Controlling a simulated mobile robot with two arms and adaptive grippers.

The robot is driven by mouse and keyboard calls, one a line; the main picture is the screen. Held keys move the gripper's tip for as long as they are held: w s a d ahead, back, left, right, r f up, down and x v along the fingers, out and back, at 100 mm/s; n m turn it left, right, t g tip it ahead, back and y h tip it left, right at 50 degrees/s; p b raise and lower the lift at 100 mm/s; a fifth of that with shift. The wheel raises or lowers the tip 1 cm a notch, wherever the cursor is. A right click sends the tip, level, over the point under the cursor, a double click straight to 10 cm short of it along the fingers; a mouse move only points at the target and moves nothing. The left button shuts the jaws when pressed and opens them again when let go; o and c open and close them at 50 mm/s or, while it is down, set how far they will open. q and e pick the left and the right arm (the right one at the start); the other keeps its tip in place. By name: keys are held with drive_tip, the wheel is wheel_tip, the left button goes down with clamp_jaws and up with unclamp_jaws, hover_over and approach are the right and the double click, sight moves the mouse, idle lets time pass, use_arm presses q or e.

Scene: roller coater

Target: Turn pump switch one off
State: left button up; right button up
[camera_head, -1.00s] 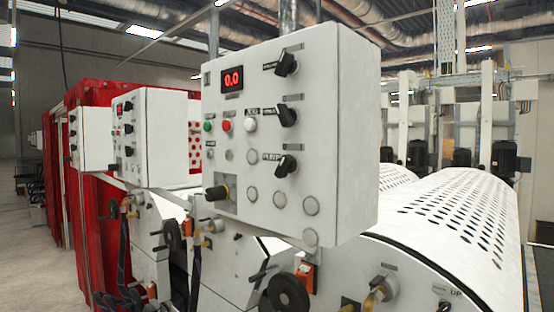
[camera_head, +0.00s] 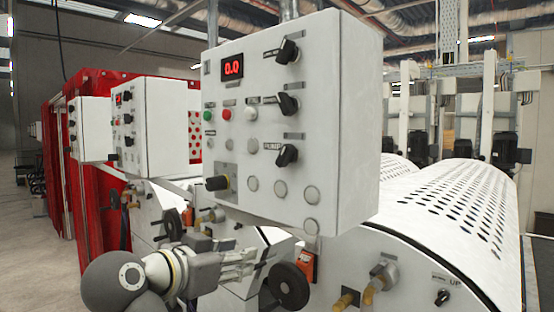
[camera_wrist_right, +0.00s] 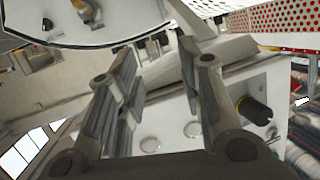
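A white control box (camera_head: 299,120) fills the middle of the head view. Its right side carries three black rotary switches: top (camera_head: 287,50), middle (camera_head: 287,104) and lower (camera_head: 286,155). Their labels are too small to read surely, so I cannot tell which is pump switch one. A larger black knob (camera_head: 217,183) sits at its lower left. My right gripper (camera_head: 256,262) is below the box, apart from the switches. In the right wrist view its fingers (camera_wrist_right: 160,68) are spread with nothing between them; a black knob (camera_wrist_right: 255,110) shows beyond. My left gripper is out of view.
The box has a red display (camera_head: 232,67), a green button (camera_head: 207,116), a red button (camera_head: 226,114) and several pale round buttons. A black handwheel (camera_head: 288,285) is close to the gripper. A perforated drum cover (camera_head: 450,210) stands at right, smaller boxes (camera_head: 160,125) at left.

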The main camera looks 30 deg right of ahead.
drive_tip(key=s+a+r+m+h, duration=0.2)
drive_tip(key=s+r+m, duration=0.2)
drive_tip(key=r, duration=0.7)
drive_tip(key=m+g+h, duration=0.2)
drive_tip(key=m, duration=0.2)
approach(280, 159)
drive_tip(key=p+x, duration=0.1)
drive_tip(key=x, duration=0.8)
drive_tip(key=shift+w+d, duration=0.1)
drive_tip(key=shift+d, duration=0.1)
drive_tip(key=shift+c, duration=0.4)
clamp_jaws()
